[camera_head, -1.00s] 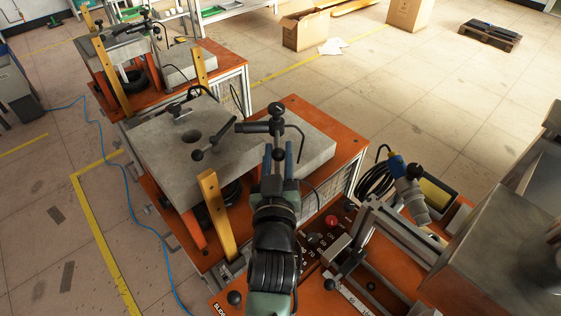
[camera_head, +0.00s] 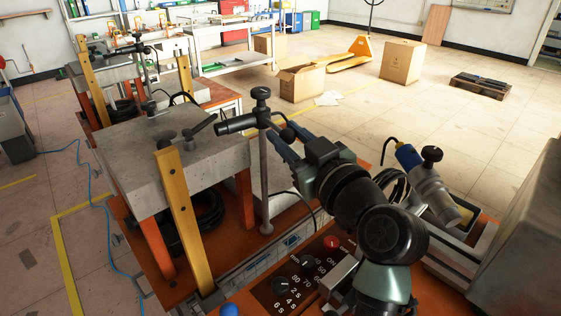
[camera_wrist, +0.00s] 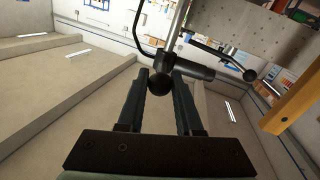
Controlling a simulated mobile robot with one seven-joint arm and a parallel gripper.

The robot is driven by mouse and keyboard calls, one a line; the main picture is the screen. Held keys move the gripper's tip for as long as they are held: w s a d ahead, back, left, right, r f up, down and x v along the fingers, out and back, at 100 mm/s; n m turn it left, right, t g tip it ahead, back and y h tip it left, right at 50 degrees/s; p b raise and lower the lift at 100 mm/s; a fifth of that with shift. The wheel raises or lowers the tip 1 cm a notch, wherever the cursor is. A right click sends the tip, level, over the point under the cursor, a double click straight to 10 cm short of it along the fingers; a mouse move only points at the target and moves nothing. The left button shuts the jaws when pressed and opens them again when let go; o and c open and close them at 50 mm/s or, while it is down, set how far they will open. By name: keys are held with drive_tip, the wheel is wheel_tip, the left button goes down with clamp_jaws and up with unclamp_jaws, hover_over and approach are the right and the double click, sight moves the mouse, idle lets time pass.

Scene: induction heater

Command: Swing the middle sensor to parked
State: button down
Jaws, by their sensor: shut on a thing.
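The middle sensor (camera_head: 237,123) is a dark cylinder on a slim upright post (camera_head: 264,185) with a black clamp knob on top. It points left towards the near grey slab (camera_head: 165,140). A black ball (camera_head: 287,134) sits on its right end, with a thin bent rod beside it. My gripper (camera_head: 281,141) reaches in from the right, its blue-grey fingers at the ball. In the wrist view, the ball (camera_wrist: 158,84) sits between the fingertips (camera_wrist: 159,80), and the sensor body (camera_wrist: 195,68) extends right from it. The fingers partly hide the ball in the head view.
A yellow upright (camera_head: 182,220) stands in front of the slab. A control panel with a red button (camera_head: 331,242) lies below my arm. A blue-and-grey sensor (camera_head: 420,170) stands at right.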

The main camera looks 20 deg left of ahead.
drive_tip(key=shift+w+d+f+n+g+y+b, duration=0.1)
drive_tip(key=shift+w+d+n+g+y+b, duration=0.15)
drive_tip(key=shift+n+g+y+b, duration=0.35)
drive_tip(key=shift+w+d+f+n+g+y+b, duration=0.1)
drive_tip(key=shift+w+d+n+g+b, duration=0.2)
drive_tip(key=shift+b, duration=0.55)
drive_tip(key=shift+a+r, duration=0.15)
drive_tip(key=c, duration=0.6)
unclamp_jaws()
drive_tip(key=shift+w, duration=0.1)
wheel_tip(320, 180, up, 10)
drive_tip(key=shift+r, duration=0.1)
